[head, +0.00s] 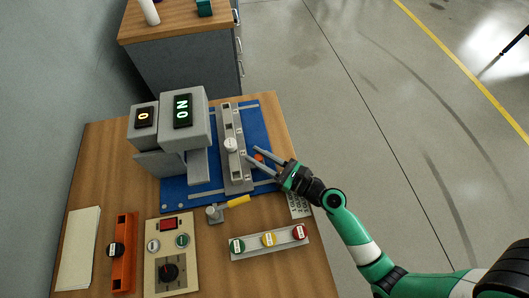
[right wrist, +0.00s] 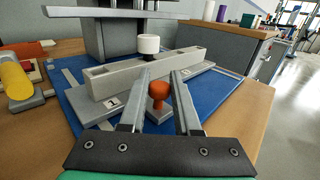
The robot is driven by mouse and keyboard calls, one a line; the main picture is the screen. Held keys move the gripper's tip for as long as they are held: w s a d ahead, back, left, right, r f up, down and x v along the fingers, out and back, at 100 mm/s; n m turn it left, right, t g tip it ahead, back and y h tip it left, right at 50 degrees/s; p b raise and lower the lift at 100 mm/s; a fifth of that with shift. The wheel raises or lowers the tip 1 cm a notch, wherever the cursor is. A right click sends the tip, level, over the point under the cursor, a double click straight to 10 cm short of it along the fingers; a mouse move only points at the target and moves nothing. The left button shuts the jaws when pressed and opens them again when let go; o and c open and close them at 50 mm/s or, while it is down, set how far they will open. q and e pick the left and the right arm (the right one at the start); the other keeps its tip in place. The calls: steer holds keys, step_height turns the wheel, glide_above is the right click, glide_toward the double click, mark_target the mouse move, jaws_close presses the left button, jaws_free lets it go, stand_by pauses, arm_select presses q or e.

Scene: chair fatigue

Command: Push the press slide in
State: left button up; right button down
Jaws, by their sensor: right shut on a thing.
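The press slide (head: 235,170) is a long grey bar on a blue base plate (head: 258,118), beside the grey press (head: 197,135). It stands out to the right of the press head. A white round piece (head: 231,145) sits on the bar and also shows in the right wrist view (right wrist: 148,43). An orange knob (head: 259,157) stands on the slide's near side. My right gripper (head: 251,157) has its fingers on either side of this knob, seen clearly in the right wrist view (right wrist: 158,92). It is shut on the knob. My left gripper is not in view.
A yellow-handled clamp (head: 237,201) lies at the base plate's front edge. A button panel (head: 270,243) with green, yellow and red buttons stands in front. A dial box (head: 171,262) and an orange rail (head: 124,255) are at front left. A cabinet (head: 185,65) stands behind.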

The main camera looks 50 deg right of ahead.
steer(key=shift+s+d, duration=0.25)
steer(key=shift+d, duration=0.1)
steer(key=c, duration=1)
jaws_free()
steer(key=o, duration=0.4)
steer(key=s, duration=0.3)
steer(key=s+d, duration=0.1)
steer(key=s, duration=0.7)
steer(key=shift+s+d+p, duration=0.25)
steer(key=shift+d+p, duration=0.1)
steer(key=shift+d, duration=0.05)
